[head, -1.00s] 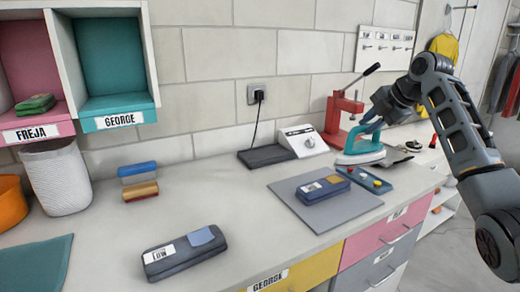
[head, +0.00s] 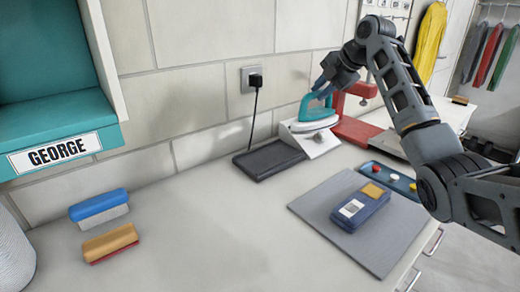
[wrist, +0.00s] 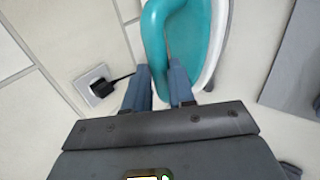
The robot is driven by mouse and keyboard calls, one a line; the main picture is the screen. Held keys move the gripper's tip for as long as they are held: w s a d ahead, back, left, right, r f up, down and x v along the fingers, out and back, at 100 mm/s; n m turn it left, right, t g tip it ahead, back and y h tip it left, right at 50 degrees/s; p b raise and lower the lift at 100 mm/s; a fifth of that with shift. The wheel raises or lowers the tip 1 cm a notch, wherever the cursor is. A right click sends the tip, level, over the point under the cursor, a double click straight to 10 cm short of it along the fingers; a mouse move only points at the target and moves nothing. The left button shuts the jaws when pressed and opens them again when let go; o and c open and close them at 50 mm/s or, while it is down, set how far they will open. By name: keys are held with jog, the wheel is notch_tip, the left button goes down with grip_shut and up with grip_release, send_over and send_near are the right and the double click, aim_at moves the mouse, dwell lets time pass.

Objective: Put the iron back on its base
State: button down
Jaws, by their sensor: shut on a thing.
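The iron (head: 318,122), teal with a pale soleplate, is held up by its handle in my gripper (head: 322,88). In the head view it overlaps the white sloped control end of its base (head: 318,144); the exact gap between them is hard to tell. The base's dark flat plate (head: 268,160) is bare, to the left and nearer. In the wrist view the iron's teal handle (wrist: 153,38) lies between the fingers of my gripper (wrist: 160,80), and the rest of the iron extends to the right. The base is not visible in the wrist view.
A wall socket with plug (head: 254,80) and hanging cord is behind the base. A red press (head: 355,128) stands just right of it. A grey mat (head: 380,245) with a blue case (head: 360,207) lies in front right. Blue and brown brushes are left. The counter between is clear.

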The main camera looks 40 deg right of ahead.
aim_at(297, 125)
jog(key=shift+w, duration=0.4)
jog(key=w+a+f+p, duration=0.3)
jog(key=w+a+f, duration=0.4)
jog(key=a+f, duration=0.2)
jog(key=shift+f+p, duration=0.3)
jog(key=shift+f, duration=0.55)
jog(key=shift+w+f, duration=0.1)
jog(key=c, duration=1)
grip_release()
jog(key=shift+a+f, duration=0.1)
jog(key=shift+f, duration=0.05)
jog(key=shift+o, duration=0.2)
jog(key=b+v, duration=0.1)
jog(key=v, duration=1.1)
